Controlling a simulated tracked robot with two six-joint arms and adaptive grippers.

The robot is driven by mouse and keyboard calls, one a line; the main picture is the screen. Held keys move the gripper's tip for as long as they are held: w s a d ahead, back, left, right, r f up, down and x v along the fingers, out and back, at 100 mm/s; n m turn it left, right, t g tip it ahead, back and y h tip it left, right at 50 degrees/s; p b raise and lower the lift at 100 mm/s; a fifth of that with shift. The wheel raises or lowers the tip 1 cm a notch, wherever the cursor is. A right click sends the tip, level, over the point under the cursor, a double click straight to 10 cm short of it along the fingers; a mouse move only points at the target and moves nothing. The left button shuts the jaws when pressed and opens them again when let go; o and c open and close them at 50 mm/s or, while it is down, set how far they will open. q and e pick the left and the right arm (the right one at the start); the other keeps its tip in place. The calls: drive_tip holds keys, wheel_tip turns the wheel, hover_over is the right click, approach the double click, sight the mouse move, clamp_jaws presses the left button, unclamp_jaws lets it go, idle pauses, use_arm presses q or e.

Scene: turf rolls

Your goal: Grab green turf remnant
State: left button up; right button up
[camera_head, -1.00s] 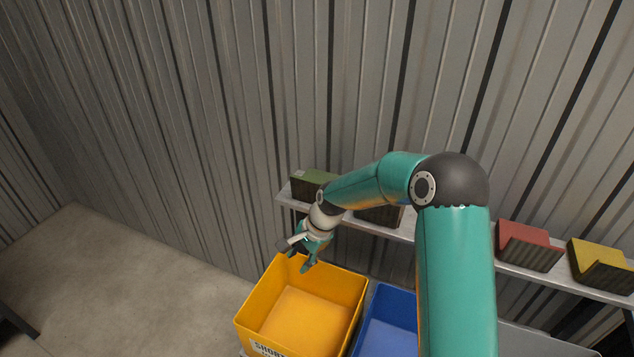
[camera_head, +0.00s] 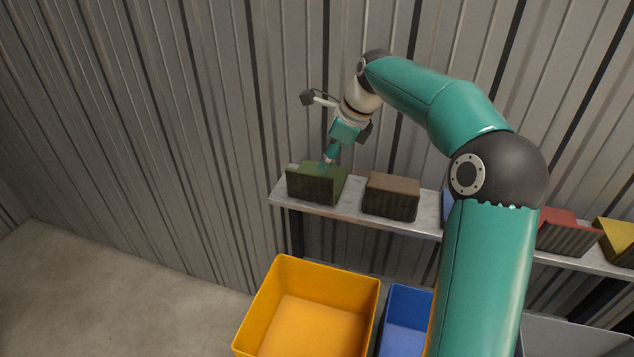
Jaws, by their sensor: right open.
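The green turf remnant (camera_head: 314,187) is a dark green block at the left end of the shelf. My right gripper (camera_head: 328,163) is open and points down at the top of the green block, at its back right. Its fingertips overlap the block's top edge in the picture; I cannot tell whether they touch it. My left gripper is not in view.
On the shelf (camera_head: 345,211) stand a brown block (camera_head: 391,197), a red block (camera_head: 566,233) and a yellow block (camera_head: 617,241). A blue piece is mostly behind my right arm. Below are an empty yellow bin (camera_head: 258,318) and a blue bin (camera_head: 405,325). A corrugated wall stands close behind.

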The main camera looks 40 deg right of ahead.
sight(323, 176)
drive_tip(key=x, duration=0.4)
drive_tip(key=shift+s+a+x, duration=0.1)
drive_tip(key=shift+a+x, duration=0.05)
drive_tip(key=shift+x, duration=1.2)
drive_tip(key=shift+s+a+x, duration=0.1)
drive_tip(key=shift+a+x, duration=0.05)
drive_tip(key=shift+x, duration=1.2)
clamp_jaws()
